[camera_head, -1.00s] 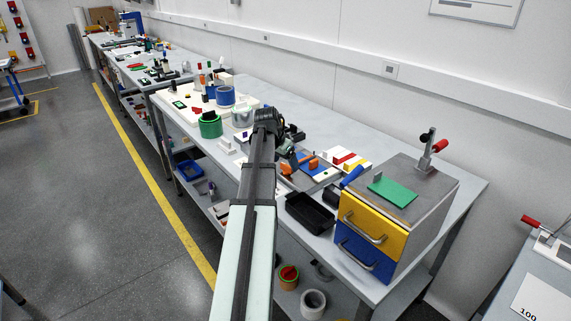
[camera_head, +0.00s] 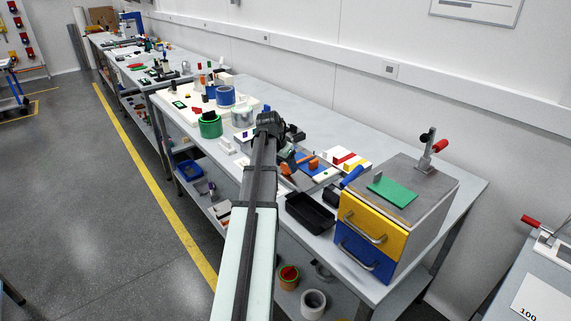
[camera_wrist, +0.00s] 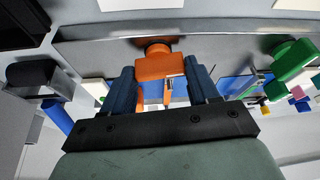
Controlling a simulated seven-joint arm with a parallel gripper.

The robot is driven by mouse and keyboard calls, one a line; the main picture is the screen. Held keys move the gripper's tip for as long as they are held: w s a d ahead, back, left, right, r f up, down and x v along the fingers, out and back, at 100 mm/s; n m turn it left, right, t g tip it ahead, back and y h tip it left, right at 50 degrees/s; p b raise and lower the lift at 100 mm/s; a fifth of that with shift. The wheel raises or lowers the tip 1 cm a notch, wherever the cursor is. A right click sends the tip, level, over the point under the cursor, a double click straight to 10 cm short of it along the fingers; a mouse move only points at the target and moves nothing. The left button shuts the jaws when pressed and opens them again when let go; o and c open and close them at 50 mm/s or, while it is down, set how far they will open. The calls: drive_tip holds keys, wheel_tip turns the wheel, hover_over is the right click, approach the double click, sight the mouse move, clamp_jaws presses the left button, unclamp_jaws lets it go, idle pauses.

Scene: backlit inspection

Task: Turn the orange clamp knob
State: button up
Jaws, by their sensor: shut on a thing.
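The orange clamp knob (camera_wrist: 157,66) is in the middle of the wrist view, with a dark round part just beyond it against a grey metal edge. My gripper (camera_wrist: 161,76) has its two dark blue fingers on either side of the knob and is shut on it. In the head view, small orange parts (camera_head: 313,164) show on the bench to the right of my wrist. My fingers are largely hidden there by my own arm, and their contact with the knob cannot be made out.
A black tray (camera_head: 311,213) and a drawer cabinet (camera_head: 372,226) with yellow and blue fronts stand to the right. A blue-handled tool (camera_head: 351,177) lies between. A green part (camera_wrist: 293,60) is right of the knob.

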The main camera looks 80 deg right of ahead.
drive_tip(key=shift+c, duration=1.4)
drive_tip(key=shift+m+g+y, duration=0.3)
drive_tip(key=shift+m+y, duration=0.1)
drive_tip(key=shift+m, duration=0.7)
drive_tip(key=o, duration=1.1)
drive_tip(key=shift+c, duration=0.2)
drive_tip(key=v, duration=1.3)
drive_tip(key=shift+w+r, duration=0.2)
drive_tip(key=shift+r, duration=0.1)
drive_tip(key=shift+a, duration=0.15)
